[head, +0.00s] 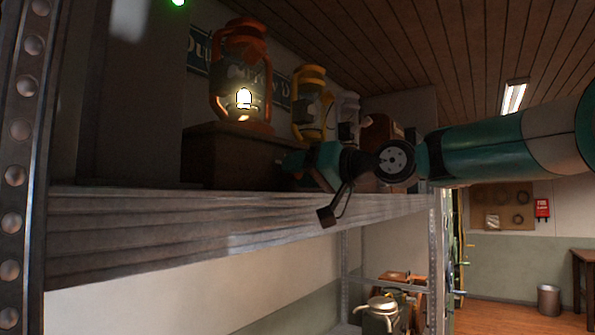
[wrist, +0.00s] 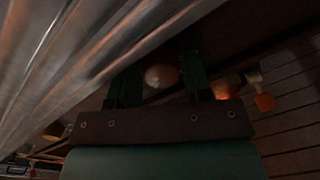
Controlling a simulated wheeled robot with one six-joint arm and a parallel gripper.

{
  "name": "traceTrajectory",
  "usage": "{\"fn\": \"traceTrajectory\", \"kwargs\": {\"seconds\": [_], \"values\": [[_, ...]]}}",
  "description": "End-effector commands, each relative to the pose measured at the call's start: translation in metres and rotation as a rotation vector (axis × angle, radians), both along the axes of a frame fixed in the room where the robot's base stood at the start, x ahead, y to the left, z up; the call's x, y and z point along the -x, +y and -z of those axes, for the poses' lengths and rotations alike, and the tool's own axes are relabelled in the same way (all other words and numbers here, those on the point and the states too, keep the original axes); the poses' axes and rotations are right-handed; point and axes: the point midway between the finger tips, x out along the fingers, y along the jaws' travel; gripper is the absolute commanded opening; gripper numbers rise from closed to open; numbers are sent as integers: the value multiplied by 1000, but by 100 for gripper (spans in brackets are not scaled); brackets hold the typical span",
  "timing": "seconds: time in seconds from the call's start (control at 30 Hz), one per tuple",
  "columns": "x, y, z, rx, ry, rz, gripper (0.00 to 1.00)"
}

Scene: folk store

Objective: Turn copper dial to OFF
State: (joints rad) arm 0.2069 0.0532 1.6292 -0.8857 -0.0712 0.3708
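A round, dull copper-coloured knob (wrist: 161,76), which looks like the copper dial, shows in the wrist view between my two fingers. The picture is dark, and I cannot read any marking or tell its setting. My gripper (wrist: 159,74) is open, with one dark green finger on each side of the knob and what looks like a small gap at each side. In the head view my gripper (head: 292,163) is at the front of a dark brown box (head: 225,156) on the shelf. The dial cannot be made out there.
A lit orange lantern (head: 242,60) stands on the box, with a yellow lantern (head: 312,88) and a grey lantern (head: 347,108) farther along. The ridged metal shelf edge (head: 180,232) runs just below my gripper. A perforated upright (head: 22,150) stands at the left.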

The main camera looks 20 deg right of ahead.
Motion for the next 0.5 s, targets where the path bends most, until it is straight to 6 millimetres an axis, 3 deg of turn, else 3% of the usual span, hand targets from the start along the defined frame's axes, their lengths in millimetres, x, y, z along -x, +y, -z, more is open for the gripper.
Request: {"fn": "traceTrajectory", "kwargs": {"seconds": [0.03, 0.13, 0.5], "values": [[0, 0, 0, 0, 0, 0, 34], [0, 0, 0, 0, 0, 0, 12], [0, 2, 3, 38, -26, -3, 12]]}}
